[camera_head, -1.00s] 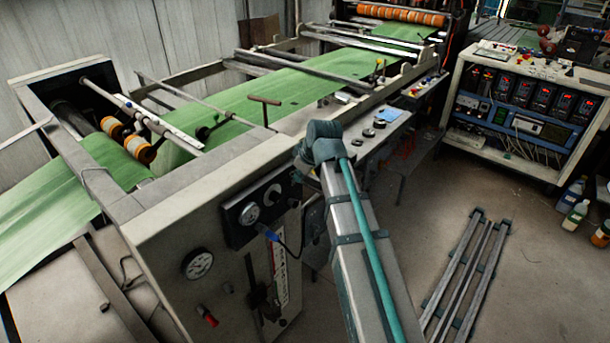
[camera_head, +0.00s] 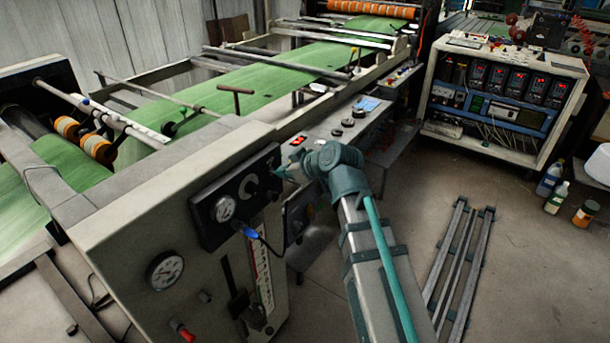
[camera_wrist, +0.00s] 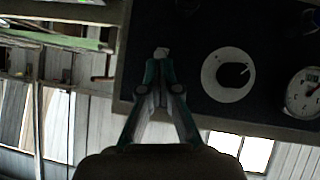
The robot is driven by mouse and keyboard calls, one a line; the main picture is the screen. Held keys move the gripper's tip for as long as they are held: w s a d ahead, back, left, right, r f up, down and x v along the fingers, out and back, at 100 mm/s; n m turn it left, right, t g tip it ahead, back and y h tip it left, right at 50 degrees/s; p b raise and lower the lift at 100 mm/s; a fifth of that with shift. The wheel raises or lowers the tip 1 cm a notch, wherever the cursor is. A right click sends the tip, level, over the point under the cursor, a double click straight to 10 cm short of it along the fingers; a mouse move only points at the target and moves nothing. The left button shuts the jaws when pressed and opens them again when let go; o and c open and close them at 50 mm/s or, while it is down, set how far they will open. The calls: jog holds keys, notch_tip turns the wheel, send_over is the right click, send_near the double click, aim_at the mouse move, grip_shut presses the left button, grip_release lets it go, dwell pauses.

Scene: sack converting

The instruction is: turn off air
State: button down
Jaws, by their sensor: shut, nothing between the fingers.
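The black control panel (camera_head: 237,196) is on the upper side of the grey machine cabinet. It carries a round white dial with a dark knob (camera_head: 249,186) and a small gauge (camera_head: 223,208). In the wrist view the dial's dark knob (camera_wrist: 233,74) is right of my gripper, with the gauge (camera_wrist: 303,92) at the right edge. My gripper (camera_wrist: 160,64) is shut and empty, its tips over the panel by a small pale part (camera_wrist: 162,53); I cannot tell if they touch. In the head view my gripper (camera_head: 284,171) is at the panel's right end. No label marks the air control.
Lower on the cabinet are a large gauge (camera_head: 165,270), a red handle (camera_head: 182,330) and a dark lever (camera_head: 238,298). A blue fitting with a cable (camera_head: 243,228) sticks out below the small gauge. Metal bars (camera_head: 460,265) and bottles (camera_head: 553,188) are on the floor at right.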

jog(key=shift+a+p, duration=0.1)
jog(key=shift+p, duration=0.2)
jog(key=shift+r, duration=0.1)
jog(key=shift+r+p, duration=0.4)
jog(key=shift+r, duration=0.35)
jog(key=d+f+p+v, duration=0.1)
jog(key=p+v, duration=0.2)
jog(key=v, duration=0.6)
jog(key=shift+s+d+f, duration=0.15)
jog(key=shift+s+d, duration=0.05)
jog(key=shift+s, duration=0.45)
